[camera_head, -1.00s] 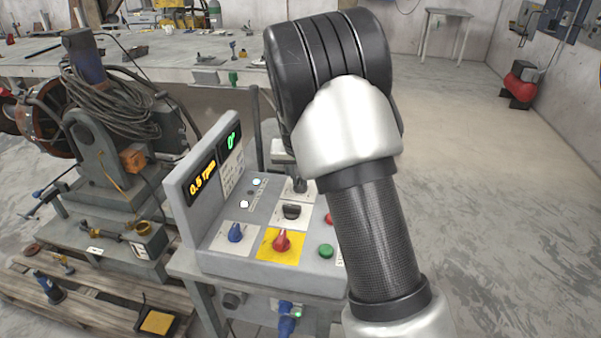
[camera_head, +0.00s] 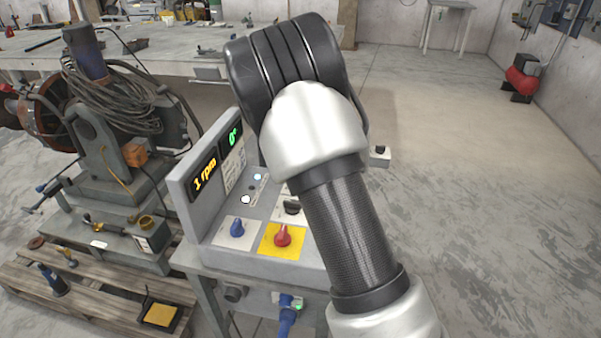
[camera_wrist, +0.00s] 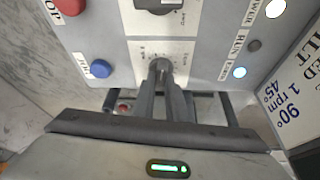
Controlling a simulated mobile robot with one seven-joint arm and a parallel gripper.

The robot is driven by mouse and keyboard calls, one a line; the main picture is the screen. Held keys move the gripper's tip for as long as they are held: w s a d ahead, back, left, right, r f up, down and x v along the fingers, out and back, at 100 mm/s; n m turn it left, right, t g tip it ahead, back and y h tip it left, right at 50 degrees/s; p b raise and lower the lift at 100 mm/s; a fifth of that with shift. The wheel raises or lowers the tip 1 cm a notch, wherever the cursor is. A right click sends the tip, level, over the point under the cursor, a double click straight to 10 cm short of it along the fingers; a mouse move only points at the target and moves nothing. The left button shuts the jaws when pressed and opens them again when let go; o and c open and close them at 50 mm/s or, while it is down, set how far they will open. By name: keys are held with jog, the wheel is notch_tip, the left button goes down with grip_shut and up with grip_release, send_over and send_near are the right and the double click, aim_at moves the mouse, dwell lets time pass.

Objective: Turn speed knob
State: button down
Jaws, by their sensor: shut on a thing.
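The grey control console (camera_head: 262,263) stands left of my arm in the head view. Its display (camera_head: 206,178) reads 1 rpm and its angle display (camera_head: 233,135) reads 0°. In the wrist view my gripper (camera_wrist: 163,82) is shut on a dark knob (camera_wrist: 160,66), which I take as the speed knob, on a white dial plate (camera_wrist: 140,50). The fingers cover much of this knob, so its pointer angle is unclear. My arm hides the gripper and this knob in the head view.
Around the held knob are a black knob (camera_wrist: 158,5), a blue button (camera_wrist: 101,68) and a red button (camera_wrist: 69,6).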

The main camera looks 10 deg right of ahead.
jog(key=c, duration=1.8)
grip_release()
jog(key=shift+o, duration=0.2)
jog(key=p+v, duration=0.1)
jog(key=v, duration=1.6)
jog(key=shift+r+p, duration=0.25)
jog(key=shift+p, duration=0.05)
